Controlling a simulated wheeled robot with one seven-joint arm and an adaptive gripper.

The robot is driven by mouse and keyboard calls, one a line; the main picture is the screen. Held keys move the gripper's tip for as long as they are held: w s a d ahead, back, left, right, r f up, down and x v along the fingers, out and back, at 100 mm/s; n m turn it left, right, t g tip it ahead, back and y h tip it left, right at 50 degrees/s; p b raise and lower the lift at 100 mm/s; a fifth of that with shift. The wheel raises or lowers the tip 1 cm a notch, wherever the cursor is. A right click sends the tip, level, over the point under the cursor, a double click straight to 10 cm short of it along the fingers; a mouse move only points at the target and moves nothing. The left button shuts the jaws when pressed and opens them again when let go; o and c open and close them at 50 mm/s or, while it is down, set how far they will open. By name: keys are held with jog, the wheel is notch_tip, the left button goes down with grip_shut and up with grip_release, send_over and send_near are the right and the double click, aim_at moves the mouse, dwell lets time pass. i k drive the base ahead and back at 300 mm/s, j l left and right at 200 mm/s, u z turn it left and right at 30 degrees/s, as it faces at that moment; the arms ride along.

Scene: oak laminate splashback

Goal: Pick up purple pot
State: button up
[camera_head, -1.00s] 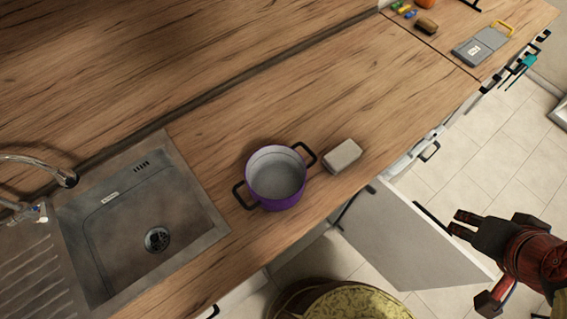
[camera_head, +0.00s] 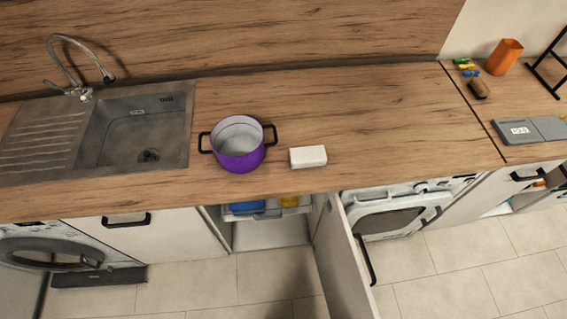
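The purple pot (camera_head: 240,161) stands upright on the wooden countertop, just right of the sink. It has a pale grey inside, no lid, and two black handles, one on its left side and one on its right. Its inside looks empty. My gripper is not in view now.
A white block (camera_head: 308,157) lies right of the pot. The steel sink (camera_head: 183,135) is to its left. An open cabinet door (camera_head: 340,262) juts out below the counter. A grey case (camera_head: 512,130), a brown brush (camera_head: 478,90) and an orange cup (camera_head: 504,57) are at right.

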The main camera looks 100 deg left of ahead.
aim_at(237, 143)
jog(key=i+l+u, duration=0.15)
jog(key=i, duration=0.25)
jog(key=i+l+u, duration=0.15)
jog(key=i, duration=0.25)
jog(key=i+j+u, duration=0.1)
jog(key=i+u, duration=0.15)
jog(key=u, duration=0.25)
jog(key=i+u, duration=0.2)
jog(key=u, duration=0.3)
jog(key=i+l+u, duration=0.1)
jog(key=i+u, duration=0.15)
jog(key=u, duration=0.25)
jog(key=i+l+u, duration=0.15)
jog(key=u, duration=0.35)
jog(key=i+u, duration=0.15)
jog(key=u, duration=0.3)
jog(key=i+u, duration=0.2)
jog(key=u, duration=0.25)
jog(key=i+u, duration=0.15)
jog(key=u, duration=0.35)
jog(key=i+l+u, duration=0.1)
jog(key=u, duration=0.35)
jog(key=i+l+u, duration=0.1)
jog(key=l+u, duration=0.15)
jog(key=u, duration=0.2)
jog(key=i+l+u, duration=0.2)
jog(key=u, duration=0.2)
jog(key=i+l+u, duration=0.25)
jog(key=u, duration=0.15)
